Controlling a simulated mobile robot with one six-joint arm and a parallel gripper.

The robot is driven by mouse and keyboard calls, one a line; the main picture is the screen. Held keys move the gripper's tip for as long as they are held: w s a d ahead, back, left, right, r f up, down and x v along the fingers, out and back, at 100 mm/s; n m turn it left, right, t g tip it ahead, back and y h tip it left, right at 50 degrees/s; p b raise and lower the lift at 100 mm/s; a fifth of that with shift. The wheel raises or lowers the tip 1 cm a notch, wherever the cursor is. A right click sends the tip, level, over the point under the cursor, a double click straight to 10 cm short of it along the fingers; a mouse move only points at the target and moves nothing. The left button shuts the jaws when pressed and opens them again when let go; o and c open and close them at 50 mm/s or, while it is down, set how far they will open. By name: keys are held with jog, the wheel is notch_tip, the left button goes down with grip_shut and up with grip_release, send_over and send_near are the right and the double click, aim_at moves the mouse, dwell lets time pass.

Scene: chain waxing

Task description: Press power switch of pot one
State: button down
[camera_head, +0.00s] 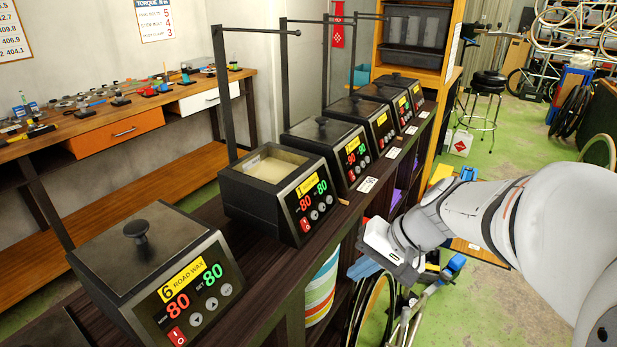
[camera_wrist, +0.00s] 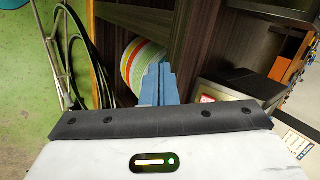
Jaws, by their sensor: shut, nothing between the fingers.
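A row of dark wax pots stands on a long shelf unit. The nearest pot (camera_head: 150,265) has a lid and is labelled "6 ROAD WAX", with a red power switch (camera_head: 176,336) at the lower left of its panel. The second pot (camera_head: 275,190) is open with pale wax inside and a red switch (camera_head: 305,225). My gripper (camera_head: 362,268) is shut and empty, right of the shelf and apart from the panels. Its blue fingers (camera_wrist: 158,85) show in the wrist view.
A striped round container (camera_head: 322,287) sits inside the shelf; wheels and a bicycle frame (camera_head: 405,325) are below my gripper. Thin dark posts (camera_head: 226,95) rise behind the pots. A workbench (camera_head: 60,135) with tools lines the left wall.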

aim_at(308, 227)
jog(key=w+d+r+m+t+y, duration=0.3)
jog(key=w+t, duration=0.1)
jog(key=w, duration=0.5)
jog(key=shift+w+d+r, duration=0.2)
jog(key=shift+w+r, duration=0.05)
jog(key=shift+w, duration=0.15)
jog(key=p+x, duration=0.1)
jog(key=x, duration=1.3)
jog(key=shift+s+a+r, duration=0.1)
jog(key=shift+a, duration=0.1)
